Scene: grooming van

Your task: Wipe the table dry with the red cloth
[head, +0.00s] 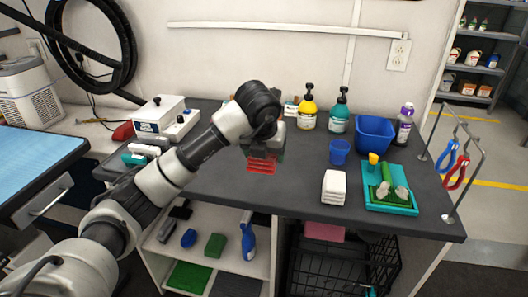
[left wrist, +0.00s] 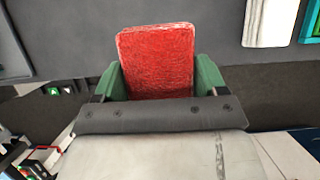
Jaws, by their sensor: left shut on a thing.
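The red cloth (head: 262,164) is a folded, fuzzy pad near the middle of the dark grey table (head: 230,195). My left gripper (head: 263,156) is shut on it from above. In the left wrist view the red cloth (left wrist: 157,62) sits between the two green fingers of the gripper (left wrist: 158,78). I cannot tell whether the cloth touches the table top. No wet patch can be made out on the table. My right gripper is not in view.
A folded white cloth (head: 334,187) and a teal tray (head: 367,192) lie to the right. A blue cup (head: 339,151), blue bin (head: 374,134) and bottles stand behind. A white box device (head: 160,114) is at the back left. The front middle is clear.

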